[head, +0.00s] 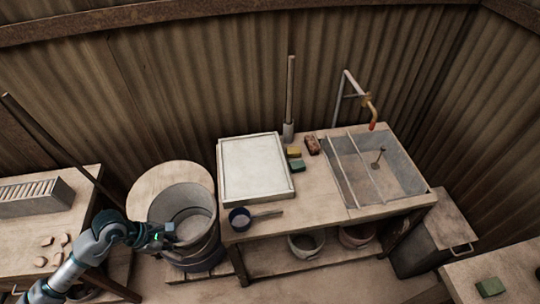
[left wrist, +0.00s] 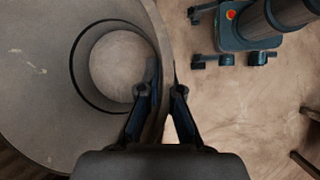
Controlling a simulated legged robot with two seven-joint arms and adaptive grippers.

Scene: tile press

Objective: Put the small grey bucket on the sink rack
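The small grey bucket (head: 181,192) is a round, open, grey vessel left of the sink table, and I see into it. My left gripper (head: 165,232) is at its front side. In the left wrist view, the fingers (left wrist: 165,75) stand on both sides of the wall of the bucket (left wrist: 40,60) and look closed on it; the contact itself is hard to see. The sink rack (head: 363,165) is a pair of thin bars across the grey sink (head: 397,165) at the right of the table. Nothing stands on it. My right gripper is out of view.
The table (head: 310,205) holds a white tray (head: 255,170), small blocks (head: 296,165), a dark dipper (head: 240,218) and an upright pole (head: 290,95). A tap (head: 370,112) stands behind the sink. Pots (head: 306,244) stand underneath. A round wooden top (head: 160,174) is behind the bucket.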

